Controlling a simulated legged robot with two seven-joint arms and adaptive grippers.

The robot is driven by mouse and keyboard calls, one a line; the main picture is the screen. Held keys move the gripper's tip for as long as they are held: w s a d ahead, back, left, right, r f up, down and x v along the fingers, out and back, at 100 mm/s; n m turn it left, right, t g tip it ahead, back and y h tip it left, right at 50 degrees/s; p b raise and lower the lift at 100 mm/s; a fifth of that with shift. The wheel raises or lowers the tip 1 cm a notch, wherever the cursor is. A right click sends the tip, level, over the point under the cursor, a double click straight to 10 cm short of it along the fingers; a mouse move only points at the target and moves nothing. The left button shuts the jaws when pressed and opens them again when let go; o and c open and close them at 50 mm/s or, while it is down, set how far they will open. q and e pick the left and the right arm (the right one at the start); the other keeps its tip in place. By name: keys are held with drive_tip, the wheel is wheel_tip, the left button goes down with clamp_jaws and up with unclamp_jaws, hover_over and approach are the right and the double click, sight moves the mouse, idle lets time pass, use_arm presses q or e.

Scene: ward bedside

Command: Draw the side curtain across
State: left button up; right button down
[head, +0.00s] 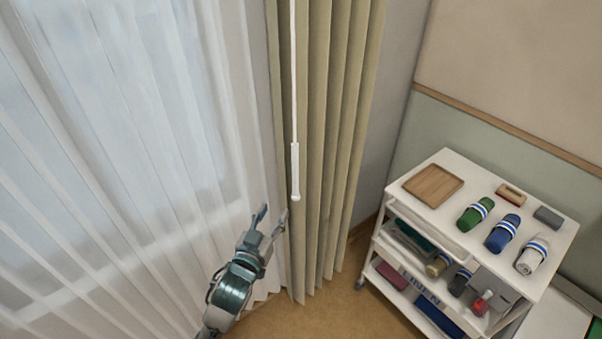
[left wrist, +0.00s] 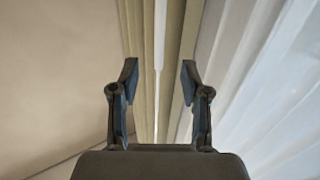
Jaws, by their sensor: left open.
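The side curtain (head: 335,130) is beige-green and hangs bunched in folds at the right end of the window. A white draw rod (head: 294,165) hangs in front of it and ends in a thicker handle. My left gripper (head: 272,217) is open and empty, just below and left of the rod's lower end in the head view. In the left wrist view, the open fingers (left wrist: 158,80) point at the curtain (left wrist: 135,50), and the pale rod (left wrist: 160,35) shows between them, beyond the tips. My right gripper is not in view.
A sheer white curtain (head: 130,150) covers the window on the left. A white trolley (head: 470,215) with a wooden tray (head: 433,186), rolled items and lower shelves stands at the right by the wall. Some brown floor (head: 330,310) is clear below the curtain.

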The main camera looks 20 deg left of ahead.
use_arm(q)
drive_tip(key=b, duration=0.1)
approach(295, 175)
drive_tip(key=w, duration=1)
drive_tip(key=shift+d, duration=0.35)
drive_tip(key=shift+w, duration=0.6)
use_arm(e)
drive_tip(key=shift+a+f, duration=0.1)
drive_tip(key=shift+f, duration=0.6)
use_arm(q)
clamp_jaws()
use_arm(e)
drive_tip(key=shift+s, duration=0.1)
